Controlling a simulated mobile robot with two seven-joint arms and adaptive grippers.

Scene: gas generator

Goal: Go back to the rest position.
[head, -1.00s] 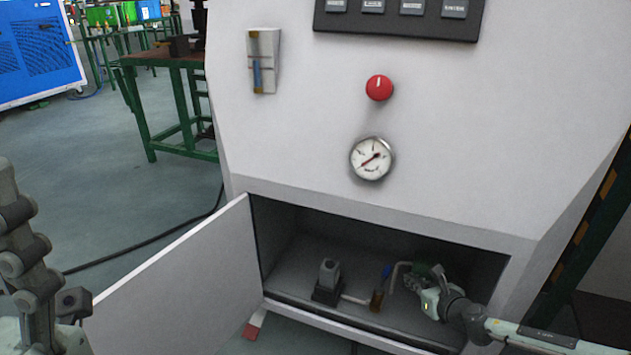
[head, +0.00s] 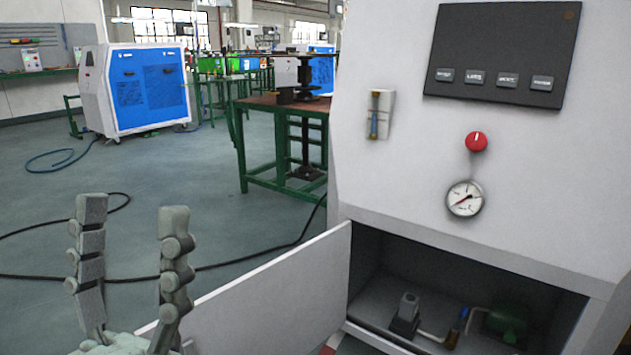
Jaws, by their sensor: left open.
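My left gripper (head: 133,270) shows at the lower left of the head view. Its two jointed fingers point up, spread apart with nothing between them. It stands in front of and to the left of the open cabinet door (head: 265,288). My right gripper is out of view. The gas generator (head: 400,175) is a white cabinet on the right. Its lower compartment (head: 375,290) stands open, with a small grey valve block (head: 405,312), a pipe with a blue-handled fitting (head: 461,317) and a green part (head: 506,320) inside.
The generator front carries a red knob (head: 476,141), a gauge (head: 465,198) and a dark button panel (head: 505,55). A green-legged table (head: 285,104) stands behind. A black cable (head: 240,262) crosses the floor. Open floor (head: 190,180) lies at the left, before a blue-and-white machine (head: 146,85).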

